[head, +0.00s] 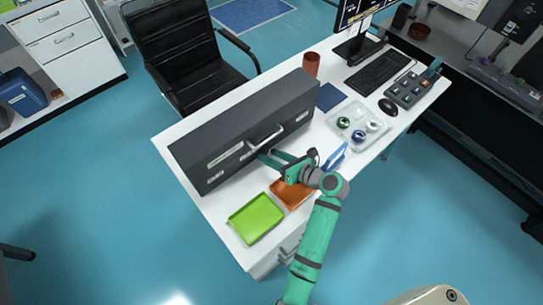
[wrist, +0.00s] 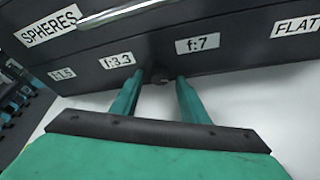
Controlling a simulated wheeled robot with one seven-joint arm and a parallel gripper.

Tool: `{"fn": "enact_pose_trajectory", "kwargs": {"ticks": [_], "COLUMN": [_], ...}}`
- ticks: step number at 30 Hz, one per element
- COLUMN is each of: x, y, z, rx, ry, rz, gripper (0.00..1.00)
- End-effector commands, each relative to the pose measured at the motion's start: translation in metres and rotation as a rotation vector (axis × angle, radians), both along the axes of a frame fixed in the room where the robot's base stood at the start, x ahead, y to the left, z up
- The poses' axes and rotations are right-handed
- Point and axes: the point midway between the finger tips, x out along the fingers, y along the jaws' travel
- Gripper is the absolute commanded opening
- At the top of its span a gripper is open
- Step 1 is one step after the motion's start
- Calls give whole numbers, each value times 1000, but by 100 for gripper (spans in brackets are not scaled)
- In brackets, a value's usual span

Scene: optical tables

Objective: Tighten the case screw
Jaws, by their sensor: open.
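The long dark grey case (head: 215,150) lies on the white table, with a silver handle and white labels on its front. In the wrist view the case (wrist: 240,28) shows labels such as "SPHERES", "f:3.3" and "f:7". My gripper (head: 265,157) reaches the case front below the handle.
A green tray (head: 256,218) and an orange tray (head: 291,193) lie in front of the case. A blue stand (head: 335,156) and a clear tray (head: 358,127) with several round parts are to the right. A red cup (head: 311,63) stands behind.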

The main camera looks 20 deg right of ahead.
Motion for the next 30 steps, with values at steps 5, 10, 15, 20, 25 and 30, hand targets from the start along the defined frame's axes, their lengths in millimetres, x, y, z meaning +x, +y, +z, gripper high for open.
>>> {"fn": "enact_pose_trajectory", "kwargs": {"ticks": [5,10,15,20,25,30], "x": [-1,-1,-1,-1,-2,-3], "y": [-1,-2,-2,-2,0,3], "z": [0,0,0,0,0,0], "rx": [0,0,-4,-32,-111,-234], "ry": [1,0,-1,-12,-39,-83], "rz": [-1,-3,-4,-5,-3,1], "gripper": [39,0,0,0,0,0]}}
